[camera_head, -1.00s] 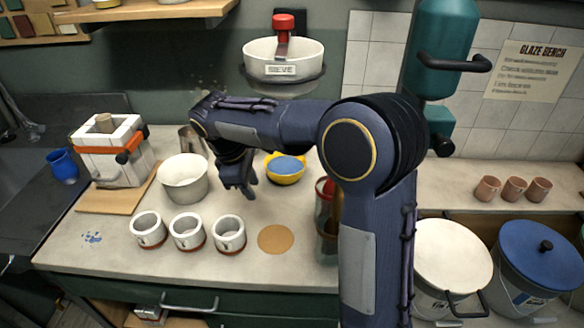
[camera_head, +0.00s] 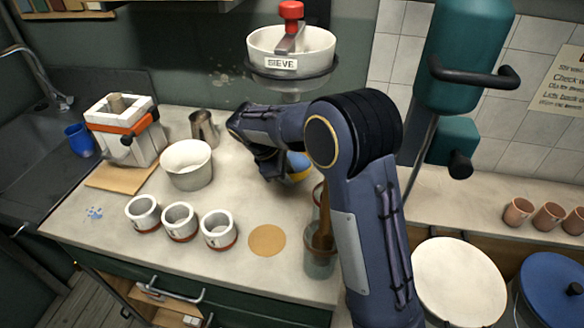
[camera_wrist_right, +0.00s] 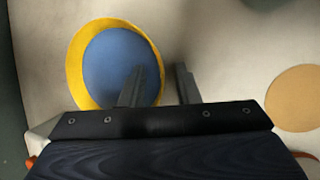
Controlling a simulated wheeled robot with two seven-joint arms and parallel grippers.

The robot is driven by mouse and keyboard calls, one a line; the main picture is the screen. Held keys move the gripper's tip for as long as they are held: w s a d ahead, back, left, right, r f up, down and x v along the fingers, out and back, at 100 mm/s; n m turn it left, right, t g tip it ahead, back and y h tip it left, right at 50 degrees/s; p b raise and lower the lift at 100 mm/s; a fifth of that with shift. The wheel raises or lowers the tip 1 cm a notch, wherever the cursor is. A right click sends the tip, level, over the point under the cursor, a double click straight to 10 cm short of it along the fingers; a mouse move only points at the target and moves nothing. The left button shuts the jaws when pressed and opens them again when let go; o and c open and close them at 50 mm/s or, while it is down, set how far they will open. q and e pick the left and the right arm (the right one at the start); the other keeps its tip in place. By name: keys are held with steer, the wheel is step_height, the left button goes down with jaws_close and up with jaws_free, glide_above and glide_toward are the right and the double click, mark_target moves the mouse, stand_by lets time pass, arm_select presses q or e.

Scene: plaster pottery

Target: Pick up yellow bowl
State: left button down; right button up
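The yellow bowl (camera_head: 300,177) with a blue inside stands on the bench, partly hidden behind my right arm in the head view. In the right wrist view the bowl (camera_wrist_right: 78,75) shows from above, left of centre. My right gripper (camera_head: 272,174) is close to the bowl's left side in the head view. In the right wrist view the gripper (camera_wrist_right: 160,69) has its fingers apart with nothing held. I cannot tell whether the finger touches the rim. My left gripper is not in view.
A white pot (camera_head: 187,166), a metal pitcher (camera_head: 204,130) and several small white cups stand left of the arm. A jar with tools (camera_head: 319,258) stands near the front right. A tan disc (camera_head: 267,240) lies flat. A sieve (camera_head: 290,50) hangs above.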

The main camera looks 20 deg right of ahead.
steer(key=shift+d+f, duration=0.2)
steer(key=shift+f, duration=0.1)
steer(key=shift+c, duration=0.4)
jaws_close()
